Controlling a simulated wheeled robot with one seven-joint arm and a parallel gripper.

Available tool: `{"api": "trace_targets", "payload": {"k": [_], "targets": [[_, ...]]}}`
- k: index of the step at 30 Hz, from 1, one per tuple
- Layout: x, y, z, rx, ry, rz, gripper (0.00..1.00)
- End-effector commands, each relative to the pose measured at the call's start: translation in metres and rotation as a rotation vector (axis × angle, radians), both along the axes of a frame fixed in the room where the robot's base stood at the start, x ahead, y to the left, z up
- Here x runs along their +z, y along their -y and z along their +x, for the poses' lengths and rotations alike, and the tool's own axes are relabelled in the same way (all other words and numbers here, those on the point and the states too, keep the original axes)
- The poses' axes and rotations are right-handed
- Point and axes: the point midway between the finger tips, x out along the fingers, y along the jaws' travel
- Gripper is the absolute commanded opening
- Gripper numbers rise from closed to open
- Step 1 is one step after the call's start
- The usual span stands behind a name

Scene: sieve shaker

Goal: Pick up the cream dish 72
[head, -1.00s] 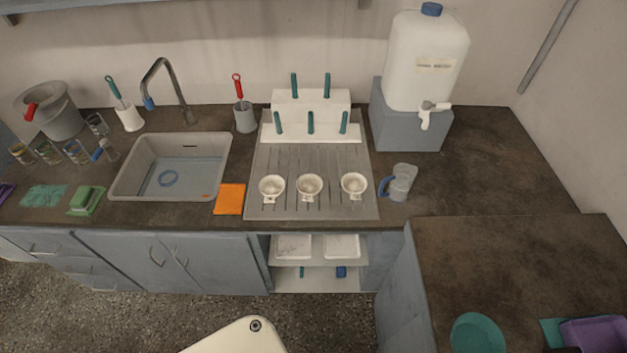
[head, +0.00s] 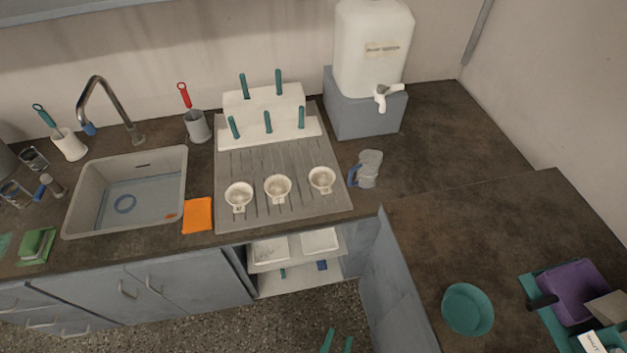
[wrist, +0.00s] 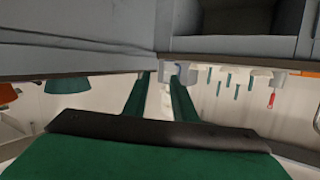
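Three small cream dishes stand in a row on the grey ribbed draining board (head: 240,160) in the head view: a left dish (head: 239,195), a middle dish (head: 277,188) and a right dish (head: 322,180). Each has a small tag at its front. The numbers are too small to read, so I cannot tell which is 72. My gripper (head: 337,342) shows only as two teal fingertips at the bottom edge, well in front of the dishes. In the wrist view its green fingers (wrist: 160,80) are apart with nothing visible between them.
A peg rack (head: 265,110) stands behind. The right counter holds a teal bowl (head: 467,309) and a purple container (head: 575,290).

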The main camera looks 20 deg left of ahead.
Motion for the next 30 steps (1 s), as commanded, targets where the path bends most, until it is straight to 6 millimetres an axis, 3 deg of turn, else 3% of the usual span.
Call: {"api": "trace_targets", "payload": {"k": [1,7,14,24,30], "targets": [[-0.004,-0.004,0.018,0.003,0.006,0.024,0.25],[-0.025,-0.024,0.080,0.014,-0.019,0.125,0.25],[-0.031,-0.052,0.156,0.040,-0.049,0.229,0.25],[-0.007,-0.101,0.264,0.090,-0.106,0.347,0.25],[0.014,-0.123,0.308,0.108,-0.136,0.386,0.25]]}}
